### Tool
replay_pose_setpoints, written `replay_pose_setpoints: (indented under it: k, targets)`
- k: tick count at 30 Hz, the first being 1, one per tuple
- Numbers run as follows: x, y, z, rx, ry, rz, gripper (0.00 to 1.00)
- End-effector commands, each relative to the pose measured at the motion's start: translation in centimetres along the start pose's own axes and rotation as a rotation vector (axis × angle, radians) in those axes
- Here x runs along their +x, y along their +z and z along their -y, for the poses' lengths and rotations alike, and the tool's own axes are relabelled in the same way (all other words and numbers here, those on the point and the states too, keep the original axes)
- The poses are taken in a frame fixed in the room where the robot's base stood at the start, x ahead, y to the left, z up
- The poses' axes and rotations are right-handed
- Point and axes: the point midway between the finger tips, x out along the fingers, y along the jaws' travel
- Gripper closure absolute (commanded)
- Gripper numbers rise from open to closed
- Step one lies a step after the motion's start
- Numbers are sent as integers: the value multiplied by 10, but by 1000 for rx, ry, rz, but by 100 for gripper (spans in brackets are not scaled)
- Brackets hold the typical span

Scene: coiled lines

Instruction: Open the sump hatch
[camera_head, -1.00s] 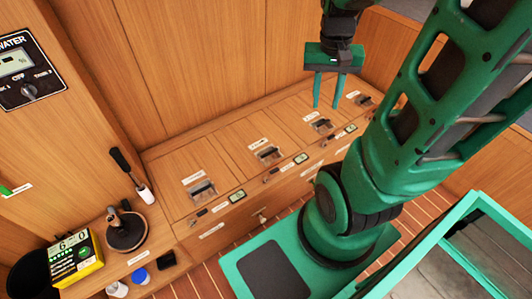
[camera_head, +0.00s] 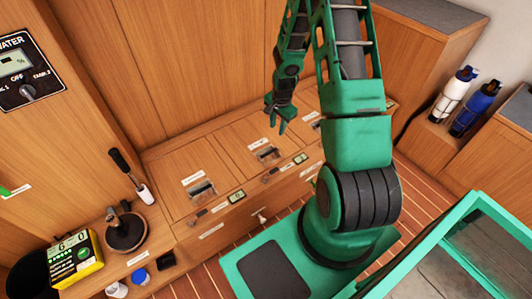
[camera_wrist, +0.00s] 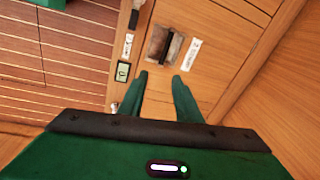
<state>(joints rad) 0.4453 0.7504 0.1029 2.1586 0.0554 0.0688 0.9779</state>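Several wooden hatches lie in a row along the bench top. Each visible one has a recessed dark pull and a small white label, too small to read, so I cannot tell which is the sump hatch. In the head view the near-left hatch (camera_head: 178,171) and the one beside it (camera_head: 240,140) show; those farther right are partly hidden by my arm. My gripper (camera_head: 276,126) is above the row. In the wrist view my gripper (camera_wrist: 160,75) is open and empty, its fingertips just short of a recessed pull (camera_wrist: 168,47). All visible hatches look shut.
A latch and a small green display (camera_wrist: 122,71) sit by the hatch edge. A black-handled brush (camera_head: 130,174), a round dark-based object (camera_head: 126,232) and a yellow box (camera_head: 74,259) are at left. Bottles (camera_head: 452,95) stand at right. A wooden wall rises behind the hatches.

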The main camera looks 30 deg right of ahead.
Motion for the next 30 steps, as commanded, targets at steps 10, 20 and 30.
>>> replay_pose_setpoints:
  k: [10,20,30]
  targets:
    - [81,22,8,170,-51,46,69]
    - [114,24,10,182,-54,49,69]
    - [168,27,13,180,-54,49,69]
